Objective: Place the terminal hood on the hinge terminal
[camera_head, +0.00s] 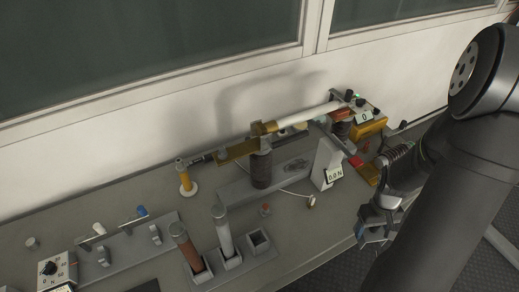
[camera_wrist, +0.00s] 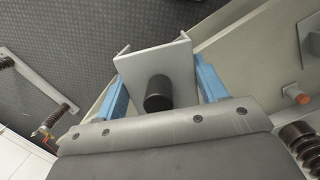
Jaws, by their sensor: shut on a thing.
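My gripper (camera_head: 372,232) is at the right of the head view, off the bench's front right edge. In the wrist view, its two blue fingers (camera_wrist: 162,84) are shut on the sides of a pale grey, box-like hood (camera_wrist: 152,60) with a black knob. The hood is hard to make out in the head view. A white fuse tube (camera_head: 305,117) lies across brown ribbed insulators (camera_head: 261,168) with brass ends at the back of the bench. I cannot tell which of its ends is the hinge terminal. The hood is apart from this assembly.
Brown (camera_head: 186,245) and white (camera_head: 222,232) tubes stand in a holder at the front. Dark floor lies right of the bench.

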